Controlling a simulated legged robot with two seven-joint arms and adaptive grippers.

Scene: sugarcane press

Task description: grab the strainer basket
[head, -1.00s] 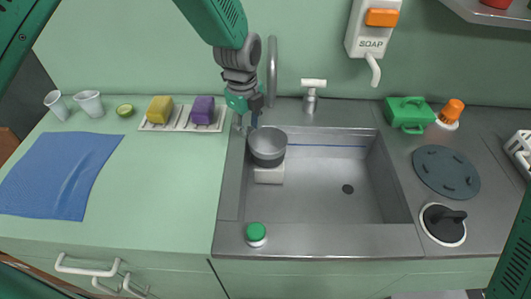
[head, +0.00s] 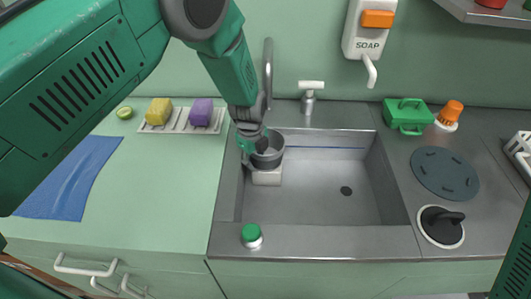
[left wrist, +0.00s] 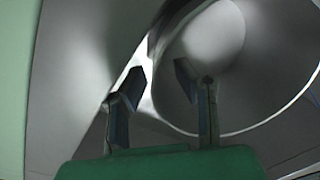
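The strainer basket is a round grey metal bowl (head: 269,159) at the left end of the sink, above a white block (head: 266,177). My left gripper (head: 256,145) is at the left rim of the basket, pointing down. In the left wrist view, its two fingers (left wrist: 158,85) stand apart, and the curved rim of the basket (left wrist: 235,75) passes close by, seemingly between them. I cannot tell whether either finger touches it. My right gripper is out of view.
The sink (head: 315,205) is otherwise empty to the right. A faucet (head: 268,75) rises just behind the gripper. A sponge tray (head: 180,126) lies to the left. A green-capped container (head: 251,235) stands on the front edge.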

